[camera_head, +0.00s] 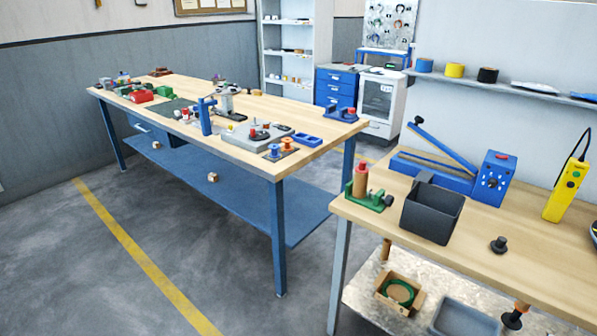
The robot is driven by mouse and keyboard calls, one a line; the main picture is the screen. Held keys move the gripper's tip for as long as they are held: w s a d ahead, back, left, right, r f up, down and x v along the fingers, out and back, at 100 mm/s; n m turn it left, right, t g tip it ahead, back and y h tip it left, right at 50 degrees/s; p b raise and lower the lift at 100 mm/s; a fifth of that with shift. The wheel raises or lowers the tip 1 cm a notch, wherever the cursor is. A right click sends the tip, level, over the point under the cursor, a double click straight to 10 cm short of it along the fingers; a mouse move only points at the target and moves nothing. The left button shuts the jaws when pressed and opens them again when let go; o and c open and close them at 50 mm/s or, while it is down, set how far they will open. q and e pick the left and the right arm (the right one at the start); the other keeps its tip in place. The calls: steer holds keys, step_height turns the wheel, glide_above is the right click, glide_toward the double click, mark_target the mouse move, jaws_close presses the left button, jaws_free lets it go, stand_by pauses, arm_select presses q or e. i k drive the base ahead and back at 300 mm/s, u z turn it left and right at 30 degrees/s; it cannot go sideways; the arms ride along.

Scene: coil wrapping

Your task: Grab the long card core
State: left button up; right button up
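A brown, card-coloured upright cylinder (361,181) with a red upper part stands at a green fixture (370,199) on the near left of the right-hand workbench. A smaller brown upright piece (386,249) shows below that bench top, near the lower shelf. I cannot tell for certain which of these is the long card core. Neither of my grippers is in view, and nothing in the frame is held.
The right-hand workbench (465,235) carries a dark grey bin (432,213), a blue machine (492,178), a black knob-like piece (499,245) and a yellow controller (566,190). Its lower shelf holds a cardboard box (399,293). A long bench (318,122) stands left; grey floor between is clear.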

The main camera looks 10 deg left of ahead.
mark_target(361, 180)
steer(key=u, duration=0.35)
steer(key=i, duration=0.85)
steer(key=z, duration=0.15)
